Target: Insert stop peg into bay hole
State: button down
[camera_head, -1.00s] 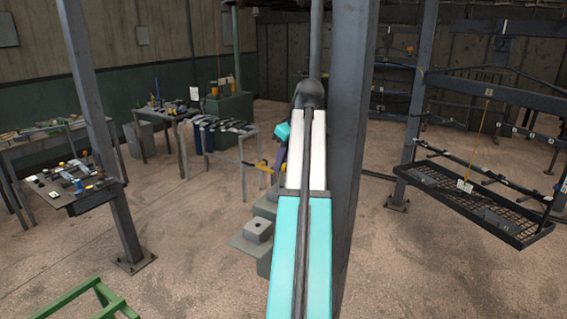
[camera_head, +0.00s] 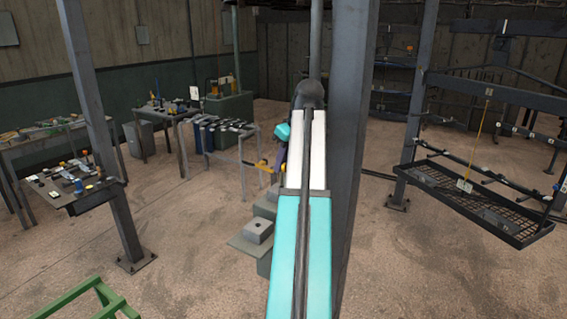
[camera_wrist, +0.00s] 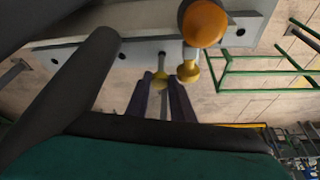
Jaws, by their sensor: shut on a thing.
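In the wrist view my gripper (camera_wrist: 163,80) has two dark purple fingers shut on a stop peg (camera_wrist: 161,79) with a yellow head. Its short grey shaft points toward a pale grey bar with dark round holes (camera_wrist: 95,60). I cannot tell whether the shaft tip is in a hole or in front of it. A second yellow-headed peg (camera_wrist: 188,72) is just right of the fingers, its grey shaft toward the bar. In the head view my arm hides most of this; a yellow piece (camera_head: 264,165) shows beside my purple gripper part.
A large orange knob (camera_wrist: 204,23) stands close above the second peg in the wrist view. A green frame (camera_wrist: 262,72) is to the right. In the head view a steel post (camera_head: 352,150) is right of my arm, and a grey block (camera_head: 258,231) sits below left.

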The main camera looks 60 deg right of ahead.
jog(key=shift+f+b, duration=0.4)
jog(key=shift+f, duration=0.8)
dwell(0.5)
jog(key=c, duration=1.5)
grip_release()
jog(key=shift+f, duration=0.1)
jog(key=shift+o, duration=0.2)
jog(key=b+v, duration=0.4)
jog(key=v, duration=1)
